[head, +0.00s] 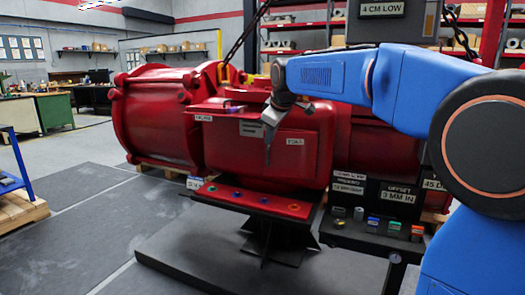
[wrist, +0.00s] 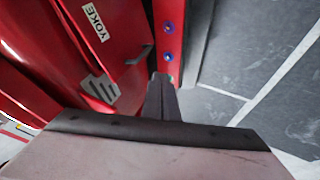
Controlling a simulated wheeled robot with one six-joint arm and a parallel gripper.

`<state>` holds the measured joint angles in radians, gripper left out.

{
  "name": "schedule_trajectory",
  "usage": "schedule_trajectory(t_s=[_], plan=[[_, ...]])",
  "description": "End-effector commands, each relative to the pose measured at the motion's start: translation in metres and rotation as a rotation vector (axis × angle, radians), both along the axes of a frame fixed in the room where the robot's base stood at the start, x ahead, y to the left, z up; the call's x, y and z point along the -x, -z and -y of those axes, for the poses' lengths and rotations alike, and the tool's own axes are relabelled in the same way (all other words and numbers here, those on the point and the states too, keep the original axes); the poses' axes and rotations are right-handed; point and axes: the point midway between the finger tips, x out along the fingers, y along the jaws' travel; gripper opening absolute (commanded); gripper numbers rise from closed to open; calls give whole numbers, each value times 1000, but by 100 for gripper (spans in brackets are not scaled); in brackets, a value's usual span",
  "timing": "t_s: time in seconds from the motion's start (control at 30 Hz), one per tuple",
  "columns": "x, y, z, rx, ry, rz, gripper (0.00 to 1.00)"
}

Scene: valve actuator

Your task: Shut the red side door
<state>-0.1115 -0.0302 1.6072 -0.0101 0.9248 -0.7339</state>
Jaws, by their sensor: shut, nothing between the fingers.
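The red valve actuator (head: 270,150) fills the middle of the head view. A red front panel with a YOKE label (head: 295,142) is on its central housing, and the label also shows in the wrist view (wrist: 96,22). I cannot tell for sure which panel is the side door or how far it stands open. My gripper (head: 268,150) points down in front of the housing, left of the label. Contact cannot be told.
A red ledge (head: 255,200) with several coloured fittings juts out below the housing; it also shows in the wrist view (wrist: 168,40). A dark labelled stand (head: 370,232) with small parts is at right. Chains hang above. Grey floor (head: 75,225) at left is clear.

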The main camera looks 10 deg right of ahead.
Motion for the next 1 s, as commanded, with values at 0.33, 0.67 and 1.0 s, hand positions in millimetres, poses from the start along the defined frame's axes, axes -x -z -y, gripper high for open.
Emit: schedule_trajectory(t_s=[0.33, 0.67, 1.0], plan=[[-9, 21, 1, 22, -31, 0, 0], [-44, 68, -3, 22, -30, 0, 0], [-80, 82, 13, 20, -28, 3, 0]])
